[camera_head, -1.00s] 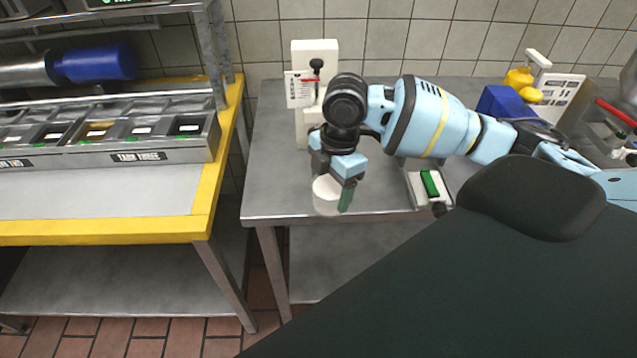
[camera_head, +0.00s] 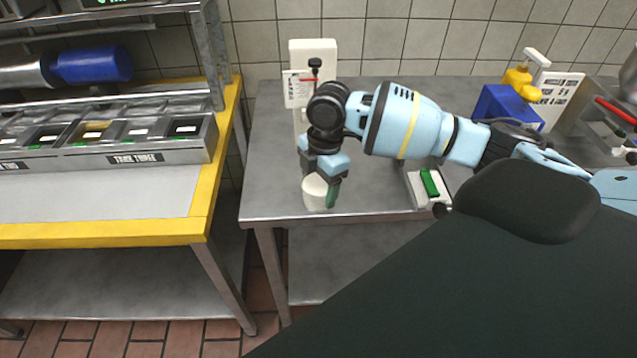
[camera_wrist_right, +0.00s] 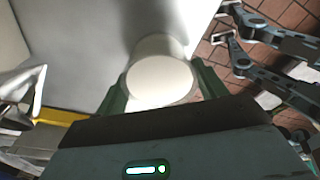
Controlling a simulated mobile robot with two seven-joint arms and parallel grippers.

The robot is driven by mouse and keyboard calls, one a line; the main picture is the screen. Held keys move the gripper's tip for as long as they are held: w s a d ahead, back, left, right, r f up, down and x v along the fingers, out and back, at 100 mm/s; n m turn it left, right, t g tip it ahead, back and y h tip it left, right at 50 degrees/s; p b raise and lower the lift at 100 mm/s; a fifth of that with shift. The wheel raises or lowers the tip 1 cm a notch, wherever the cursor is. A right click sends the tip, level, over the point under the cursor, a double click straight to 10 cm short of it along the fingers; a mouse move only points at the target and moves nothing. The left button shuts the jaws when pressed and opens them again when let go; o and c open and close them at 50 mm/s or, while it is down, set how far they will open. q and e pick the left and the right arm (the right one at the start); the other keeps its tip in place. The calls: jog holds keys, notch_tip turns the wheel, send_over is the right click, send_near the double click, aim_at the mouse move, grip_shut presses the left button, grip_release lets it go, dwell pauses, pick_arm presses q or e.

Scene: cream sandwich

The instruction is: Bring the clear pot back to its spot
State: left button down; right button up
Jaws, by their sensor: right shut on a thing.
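The clear pot (camera_head: 314,192) looks like a small pale, whitish cylinder near the front left of the grey metal table. My right gripper (camera_head: 322,183) is shut on it from above, one finger on each side. In the right wrist view the pot (camera_wrist_right: 160,82) sits between the green fingers of my right gripper (camera_wrist_right: 160,90), its round near end facing the camera. I cannot tell whether its bottom touches the table. My left gripper does not show in the head view; jointed blue-grey parts at the right of the wrist view may be my left arm.
The grey table (camera_head: 275,165) is mostly bare around the pot. A white dispenser (camera_head: 315,60) stands behind it. A white box with a green switch (camera_head: 430,184) lies to the right. A yellow-edged table (camera_head: 205,215) is left.

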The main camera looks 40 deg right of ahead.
jog(key=o, duration=1.1)
jog(key=shift+f, duration=0.15)
jog(key=shift+o, duration=0.2)
notch_tip(320, 180, up, 12)
jog(key=d, duration=0.1)
jog(key=shift+d+p, duration=0.2)
jog(key=shift+p, duration=0.25)
